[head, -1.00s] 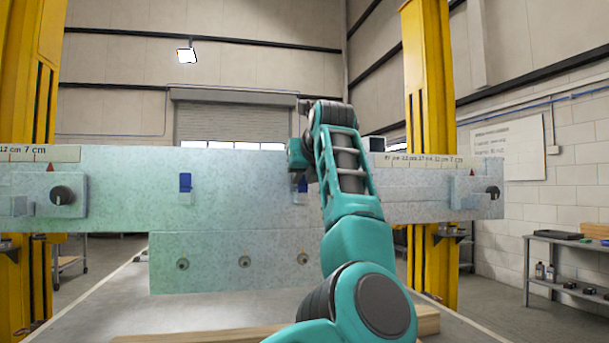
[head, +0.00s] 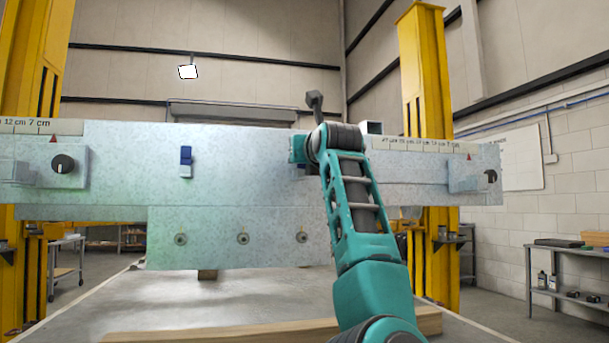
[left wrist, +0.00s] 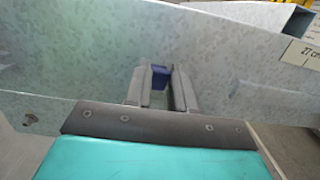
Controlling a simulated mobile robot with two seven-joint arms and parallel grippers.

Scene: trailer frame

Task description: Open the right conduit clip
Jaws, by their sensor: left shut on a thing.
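The right conduit clip (left wrist: 160,76) shows as a dark blue tab on the pale grey panel in the left wrist view. My left gripper (left wrist: 162,80) is shut on it, with a grey finger on each side. In the head view my teal left arm reaches up to this clip and mostly hides it and the fingers. I cannot tell how far the clip is open. The left clip (head: 186,156) is a blue tab above a pale base on the same panel (head: 240,160), away from my gripper. My right gripper is not in view.
Several bolts line the lower plate (head: 213,238). A wooden beam (head: 220,330) lies on the table below. Yellow posts (head: 428,110) stand behind.

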